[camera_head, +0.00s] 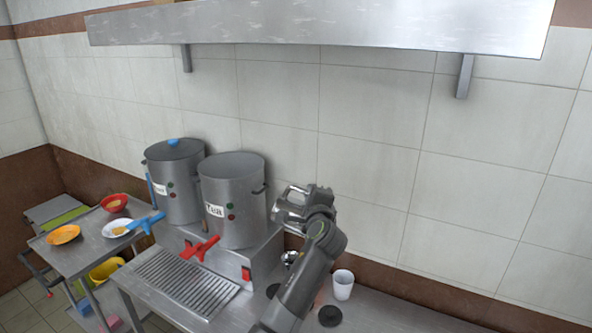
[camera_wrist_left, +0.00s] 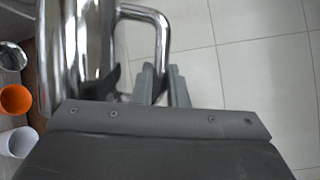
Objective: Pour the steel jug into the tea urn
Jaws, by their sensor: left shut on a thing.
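The tea urn (camera_head: 232,222) is a tall steel cylinder labelled "Tea", with an open top, on a raised steel stand. A red tap (camera_head: 199,249) is at its front. The shiny steel jug (camera_head: 290,211) is held up just right of the urn, about level with its upper part, apart from its rim. My left gripper (camera_head: 318,199) is shut on the jug's handle. In the left wrist view the jug (camera_wrist_left: 85,45) fills the upper left, and the gripper fingers (camera_wrist_left: 163,84) are at its handle. The jug's contents are hidden. My right gripper is not in view.
A second urn (camera_head: 178,190) with a blue-knobbed lid and blue tap stands left. A slotted drip tray (camera_head: 185,281) lies in front. A white cup (camera_head: 343,284) and black disc (camera_head: 330,316) are on the counter. A steel shelf (camera_head: 320,24) hangs above. A cart (camera_head: 85,252) holds dishes.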

